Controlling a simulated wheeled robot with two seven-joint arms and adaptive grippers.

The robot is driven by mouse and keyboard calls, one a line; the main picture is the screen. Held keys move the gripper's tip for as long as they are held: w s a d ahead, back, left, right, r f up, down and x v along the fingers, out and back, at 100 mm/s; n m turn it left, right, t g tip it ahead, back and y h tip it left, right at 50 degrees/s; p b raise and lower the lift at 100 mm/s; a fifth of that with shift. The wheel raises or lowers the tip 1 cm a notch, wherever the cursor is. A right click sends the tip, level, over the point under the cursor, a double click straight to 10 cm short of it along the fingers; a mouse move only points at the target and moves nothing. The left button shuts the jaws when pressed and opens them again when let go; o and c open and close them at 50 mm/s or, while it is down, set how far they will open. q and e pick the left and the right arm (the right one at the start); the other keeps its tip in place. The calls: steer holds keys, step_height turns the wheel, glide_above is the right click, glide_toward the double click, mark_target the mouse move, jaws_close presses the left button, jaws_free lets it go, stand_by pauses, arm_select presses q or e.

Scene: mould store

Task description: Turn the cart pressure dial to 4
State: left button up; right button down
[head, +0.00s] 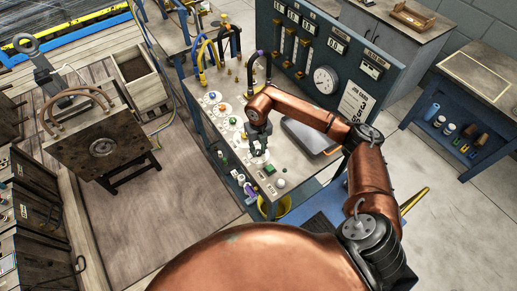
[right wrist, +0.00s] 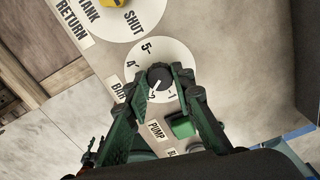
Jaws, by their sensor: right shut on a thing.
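The pressure dial (right wrist: 158,80) is a black knob on a round white scale plate (right wrist: 173,52) marked 5, 4 and 1, beside a BAR label. Its white pointer line points to the lower left in the right wrist view, near a partly covered numeral below the 4. My right gripper (right wrist: 158,84) is shut on the knob, with a green finger on each side. In the head view the right gripper (head: 258,149) is over the front of the cart panel (head: 226,128) and hides most of the dial. My left gripper is in neither view.
A green button (right wrist: 182,126) by the PUMP label lies close to the right finger. A yellow knob (right wrist: 112,3) sits on the neighbouring TANK RETURN/SHUT plate. A gauge board (head: 327,78) rises behind.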

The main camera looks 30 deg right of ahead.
mark_target(258, 151)
steer(key=m+p, duration=0.1)
steer(key=m, duration=0.3)
steer(key=shift+r+m+p, duration=0.2)
steer(key=shift+m+p, duration=0.1)
steer(key=shift+p, duration=0.1)
steer(key=m+p, duration=0.1)
steer(key=m, duration=0.2)
steer(key=shift+m+p, duration=0.4)
steer(key=m+p, duration=0.2)
steer(key=m, duration=0.2)
steer(key=shift+w+m+p, duration=0.1)
steer(key=shift+m+p, duration=0.75)
steer(key=shift+m, duration=0.75)
steer(key=shift+f, duration=0.1)
steer(key=c, duration=1.7)
jaws_free()
steer(key=shift+o, duration=0.2)
step_height(258, 151, up, 12)
